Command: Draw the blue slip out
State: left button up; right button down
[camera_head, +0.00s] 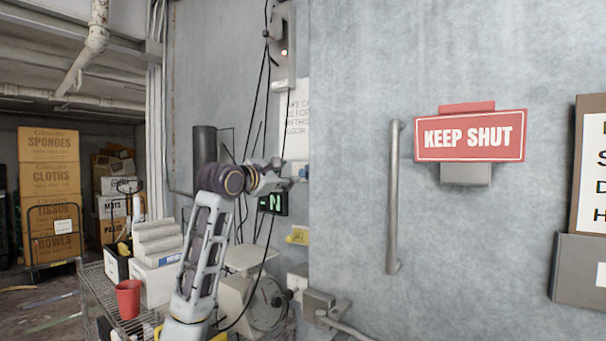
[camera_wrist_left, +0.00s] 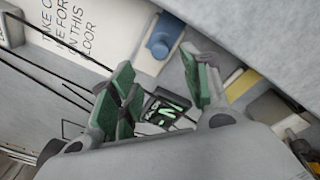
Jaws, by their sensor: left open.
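A small blue piece (camera_wrist_left: 164,36), which looks like the slip, sits at a pale wall-mounted holder (camera_wrist_left: 152,62) in the left wrist view. Its lower part has a rounded blue end. My left gripper (camera_wrist_left: 157,66) is open, its green-padded fingers spread on either side of the space in front of the blue piece. No contact between the pads and the blue piece shows. In the head view my left gripper (camera_head: 287,176) is at the wall by the grey door's left edge, and it mostly hides the slip there. My right gripper is out of view.
The grey door (camera_head: 350,80) with a long handle (camera_head: 392,200) and a red KEEP SHUT sign (camera_head: 469,136) stands close on the right. A small green-lit display (camera_head: 272,203) and dangling black cables are near the gripper. A wire rack with a red cup (camera_head: 128,299) stands lower left.

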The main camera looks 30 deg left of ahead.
aim_at(301, 173)
pick_arm(q)
jog(key=w+p, duration=0.2)
jog(key=w, duration=0.7)
jog(key=shift+w+a, duration=0.2)
jog(key=shift+w+p, duration=0.3)
jog(key=shift+w, duration=0.75)
grip_shut()
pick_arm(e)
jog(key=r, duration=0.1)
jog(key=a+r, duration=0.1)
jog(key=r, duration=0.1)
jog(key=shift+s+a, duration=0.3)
